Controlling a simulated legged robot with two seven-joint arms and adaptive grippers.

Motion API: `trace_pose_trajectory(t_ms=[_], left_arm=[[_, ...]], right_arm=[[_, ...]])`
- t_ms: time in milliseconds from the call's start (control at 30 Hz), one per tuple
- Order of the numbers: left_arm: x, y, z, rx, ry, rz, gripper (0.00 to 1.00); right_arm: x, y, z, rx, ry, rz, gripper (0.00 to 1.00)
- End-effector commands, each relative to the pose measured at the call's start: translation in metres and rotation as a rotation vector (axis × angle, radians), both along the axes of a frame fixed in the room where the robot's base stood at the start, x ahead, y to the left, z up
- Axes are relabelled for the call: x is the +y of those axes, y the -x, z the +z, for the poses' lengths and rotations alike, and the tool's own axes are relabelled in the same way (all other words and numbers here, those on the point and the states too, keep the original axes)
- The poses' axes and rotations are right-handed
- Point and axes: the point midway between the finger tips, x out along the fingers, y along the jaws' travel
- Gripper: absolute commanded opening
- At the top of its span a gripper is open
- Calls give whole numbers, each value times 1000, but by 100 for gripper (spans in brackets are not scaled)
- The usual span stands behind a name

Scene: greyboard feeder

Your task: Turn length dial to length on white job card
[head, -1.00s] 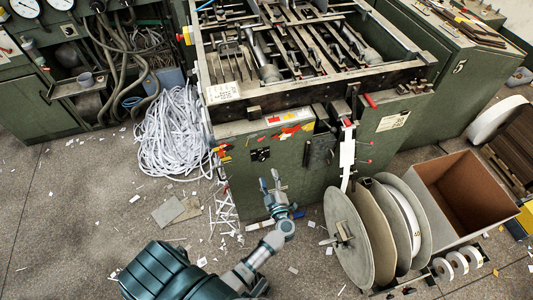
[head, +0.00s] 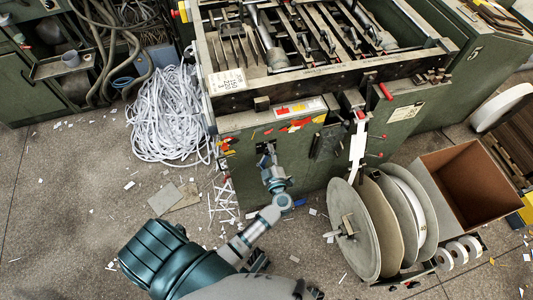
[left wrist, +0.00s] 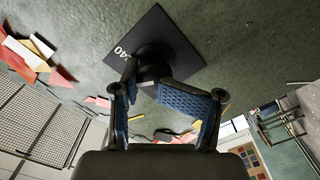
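The length dial shows in the left wrist view as a black knob (left wrist: 154,62) on a dark square plate (left wrist: 172,38) marked "40". The plate is on the green machine front. My left gripper (left wrist: 148,78) has its blue-padded fingers apart, their tips close to either side of the knob; I cannot tell whether they touch it. In the head view my left gripper (head: 268,153) is at the machine front and largely covers the dial. A white job card (head: 226,81) with black print lies on the machine's top left corner; its text is too small to read surely. My right gripper is out of view.
Red and yellow scraps (head: 298,120) lie on the ledge above the dial. To the right are a hanging white strip (head: 357,147), large reels (head: 349,225) and an open box (head: 481,184). White strip waste (head: 167,115) is heaped on the floor at left.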

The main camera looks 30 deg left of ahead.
Motion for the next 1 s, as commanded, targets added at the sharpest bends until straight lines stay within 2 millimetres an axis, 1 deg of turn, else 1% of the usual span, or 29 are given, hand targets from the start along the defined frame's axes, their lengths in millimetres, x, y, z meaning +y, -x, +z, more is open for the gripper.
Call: trace_pose_trajectory(t_ms=[33, 67, 333, 367, 400, 500, 767, 867, 1000], left_arm=[[3, 2, -2, 6, -2, 15, 3], [2, 3, -2, 7, -5, 16, 0], [-1, 6, -7, 18, -4, 18, 0], [0, 6, -7, 18, -2, 18, 25], [0, 6, -8, 19, -1, 17, 35], [2, 5, -7, 15, 2, 15, 57], [0, 3, -4, 10, 0, 12, 57], [-5, 6, -3, 10, -2, 11, 57], [-22, 20, -4, 12, -1, 11, 57]], right_arm=[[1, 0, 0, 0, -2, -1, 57], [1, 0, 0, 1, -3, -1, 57], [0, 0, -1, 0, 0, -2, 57], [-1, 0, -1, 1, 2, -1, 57], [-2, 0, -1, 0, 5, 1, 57], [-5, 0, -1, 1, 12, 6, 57], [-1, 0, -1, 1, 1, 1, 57], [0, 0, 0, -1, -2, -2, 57], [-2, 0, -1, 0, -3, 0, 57]])
